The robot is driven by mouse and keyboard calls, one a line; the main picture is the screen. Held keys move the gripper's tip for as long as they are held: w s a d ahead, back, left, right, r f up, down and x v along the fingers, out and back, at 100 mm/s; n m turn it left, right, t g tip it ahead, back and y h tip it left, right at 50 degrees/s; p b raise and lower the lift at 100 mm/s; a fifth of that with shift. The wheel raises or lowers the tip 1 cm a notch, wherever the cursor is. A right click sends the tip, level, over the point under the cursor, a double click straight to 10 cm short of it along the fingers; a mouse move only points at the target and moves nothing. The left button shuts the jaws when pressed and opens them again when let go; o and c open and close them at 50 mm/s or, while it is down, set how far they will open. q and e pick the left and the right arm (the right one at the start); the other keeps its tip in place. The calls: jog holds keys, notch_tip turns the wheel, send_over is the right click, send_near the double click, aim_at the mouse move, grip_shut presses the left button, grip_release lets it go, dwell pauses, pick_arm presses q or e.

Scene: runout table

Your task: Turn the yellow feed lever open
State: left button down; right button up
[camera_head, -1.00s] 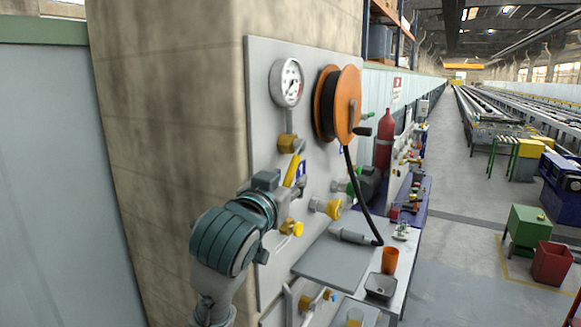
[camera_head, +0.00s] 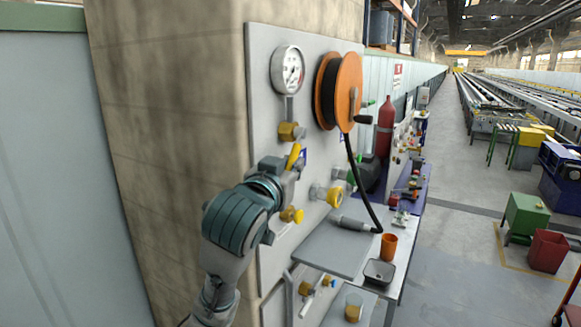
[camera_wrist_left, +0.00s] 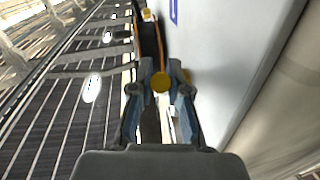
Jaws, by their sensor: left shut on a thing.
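The yellow feed lever (camera_head: 293,156) sits below a brass valve body (camera_head: 291,131) on the grey wall panel, under the round gauge. Its upper part slants in the head view; its lower part is hidden by my left gripper (camera_head: 287,174). In the left wrist view, the round yellow end of the lever (camera_wrist_left: 161,82) is between the two fingers of my left gripper (camera_wrist_left: 161,75), which is shut on it. My right gripper is not in view.
The gauge (camera_head: 288,70) and the orange hose reel (camera_head: 338,92) are on the panel (camera_head: 265,50).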

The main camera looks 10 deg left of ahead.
pick_arm(q)
jog(key=shift+w+d+f+n+t+b, duration=0.25)
jog(key=shift+w+f+t+b, duration=0.3)
jog(key=shift+t+b, duration=0.75)
jog(key=shift+w+d+f+n+t+b, duration=0.3)
jog(key=shift+w+t+b, duration=0.6)
jog(key=shift+b, duration=0.55)
jog(key=shift+w+d+f+n+t+b, duration=0.25)
jog(key=shift+w+f+t+b, duration=0.25)
jog(key=shift+t+b, duration=0.8)
jog(key=shift+w, duration=0.1)
jog(key=c, duration=1.4)
grip_release()
jog(key=shift+o, duration=1.4)
jog(key=shift+a+r, duration=0.1)
jog(key=shift+s+r, duration=0.1)
jog(key=shift+s, duration=0.15)
jog(key=d+v, duration=0.1)
jog(key=v, duration=1.1)
jog(key=shift+a, duration=0.45)
